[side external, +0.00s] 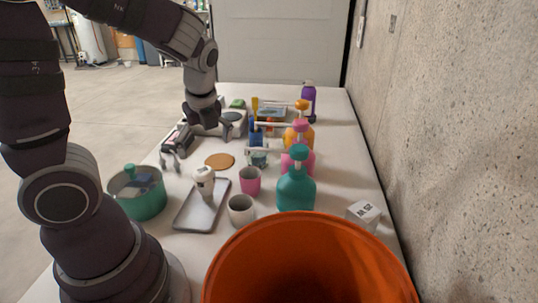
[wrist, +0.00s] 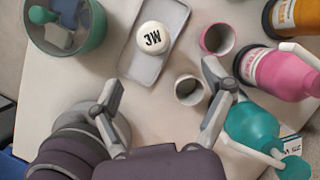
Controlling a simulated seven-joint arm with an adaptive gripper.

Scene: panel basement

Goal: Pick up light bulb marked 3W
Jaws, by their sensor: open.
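The light bulb marked 3W (wrist: 153,38) has a white rounded top with black lettering and stands on a grey tray (wrist: 147,70). In the side external view, the bulb (side external: 204,177) stands near the back of the tray (side external: 187,220), with its lettering too small to read surely. My gripper (wrist: 165,92) is open and empty, its fingers spread wide. In the wrist view, the bulb lies above the gap between the fingertips. In the side external view, my gripper (side external: 196,146) hangs farther back on the table than the bulb, and nothing touches the bulb.
A teal pot (side external: 138,197) stands left of the tray. A pink cup (side external: 250,182) and a pale cup (side external: 241,210) stand right of it. Pump bottles, including a teal one (side external: 296,188), line the right side. A large orange bin (side external: 310,265) fills the front. A cork disc (side external: 219,160) lies behind the tray.

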